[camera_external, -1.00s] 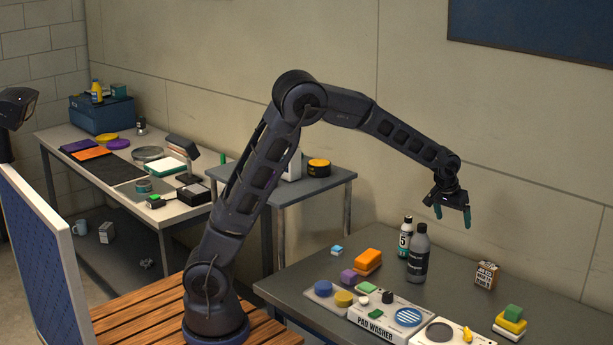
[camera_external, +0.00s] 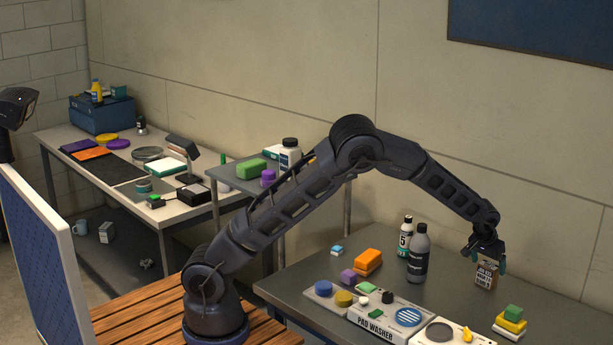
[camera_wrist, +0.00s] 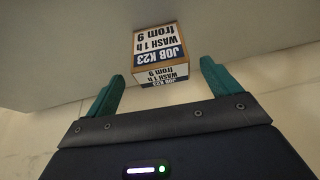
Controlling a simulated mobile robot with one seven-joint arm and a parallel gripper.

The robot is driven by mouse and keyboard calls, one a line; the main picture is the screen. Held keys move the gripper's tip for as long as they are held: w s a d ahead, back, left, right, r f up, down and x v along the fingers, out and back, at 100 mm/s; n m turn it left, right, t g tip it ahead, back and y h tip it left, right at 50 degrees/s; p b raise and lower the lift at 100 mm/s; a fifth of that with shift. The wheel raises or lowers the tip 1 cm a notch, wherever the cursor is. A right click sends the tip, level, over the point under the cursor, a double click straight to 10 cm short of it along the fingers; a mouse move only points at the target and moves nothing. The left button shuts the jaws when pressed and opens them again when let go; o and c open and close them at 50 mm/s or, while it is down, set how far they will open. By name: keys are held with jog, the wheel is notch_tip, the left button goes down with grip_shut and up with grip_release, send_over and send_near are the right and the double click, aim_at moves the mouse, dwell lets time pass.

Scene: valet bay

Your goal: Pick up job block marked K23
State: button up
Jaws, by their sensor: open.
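The job block (camera_external: 486,272) is a small tan box with printed white and dark faces, upright on the grey table toward the back right. In the wrist view the block (camera_wrist: 160,52) shows upside down and reads "JOB K23, WASH 1 h from 9". My gripper (camera_external: 487,262) is at the top of the block in the external view. In the wrist view my gripper (camera_wrist: 162,80) has its two teal fingers apart, with the block showing beyond and between them. The fingers do not appear to touch it. Part of the block's top is hidden by the gripper in the external view.
Stacked yellow and green sponges (camera_external: 511,321) sit in front to the right. The pad washer box (camera_external: 372,330) lies at the table's front. The table around the block is clear.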

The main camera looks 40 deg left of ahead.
aim_at(489, 273)
jog(key=shift+x, duration=3)
jog(key=shift+s, duration=0.1)
jog(key=shift+c, duration=0.2)
jog(key=c, duration=1.1)
